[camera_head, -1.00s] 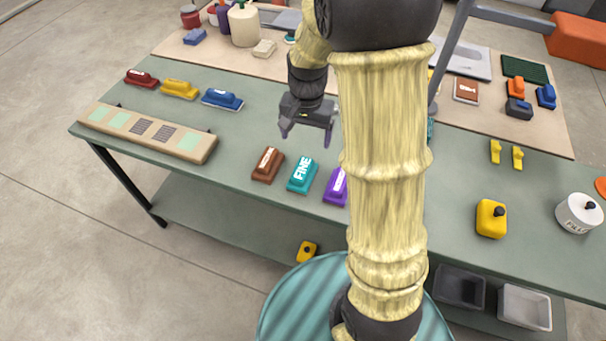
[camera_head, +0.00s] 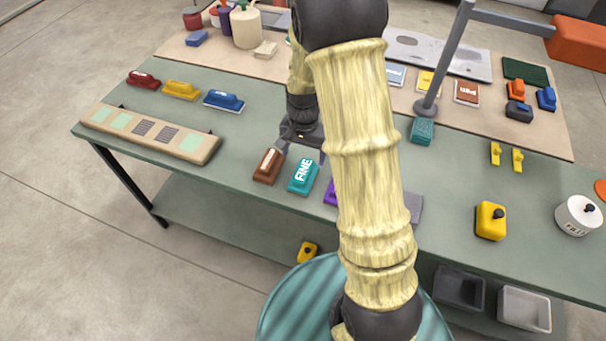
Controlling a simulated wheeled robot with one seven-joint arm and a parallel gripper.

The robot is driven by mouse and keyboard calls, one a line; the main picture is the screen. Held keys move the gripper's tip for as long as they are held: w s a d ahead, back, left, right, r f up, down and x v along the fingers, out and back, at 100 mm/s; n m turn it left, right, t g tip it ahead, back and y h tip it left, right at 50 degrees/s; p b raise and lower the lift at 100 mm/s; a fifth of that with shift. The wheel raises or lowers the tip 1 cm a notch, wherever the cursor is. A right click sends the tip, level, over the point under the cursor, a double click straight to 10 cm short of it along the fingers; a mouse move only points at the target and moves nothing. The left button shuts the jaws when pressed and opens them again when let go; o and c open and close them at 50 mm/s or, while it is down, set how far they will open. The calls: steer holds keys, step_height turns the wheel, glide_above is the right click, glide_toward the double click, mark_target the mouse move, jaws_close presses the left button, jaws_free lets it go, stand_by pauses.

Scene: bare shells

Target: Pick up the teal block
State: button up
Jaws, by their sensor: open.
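My gripper (camera_head: 303,154) is open and empty, just behind and above the teal block. Its left finger shows near the brown block's back end, and its right finger is partly hidden by my arm. My arm also hides part of the purple block. A second teal item (camera_head: 423,131) lies farther right, near the lamp post's base.
Red (camera_head: 143,79), yellow (camera_head: 181,89) and blue (camera_head: 223,101) blocks lie at the left behind a beige sanding board (camera_head: 150,133). A grey post (camera_head: 445,60) stands at the back right. The table's front edge is close before the teal block.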

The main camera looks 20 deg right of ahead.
mark_target(303, 169)
steer(key=shift+f, duration=2.35)
steer(key=shift+f+p, duration=1)
steer(key=shift+f, duration=1.6)
steer(key=c, duration=1.1)
steer(key=shift+r, duration=0.1)
step_height(303, 169, up, 10)
steer(key=shift+f+b, duration=0.1)
steer(key=shift+b, duration=0.65)
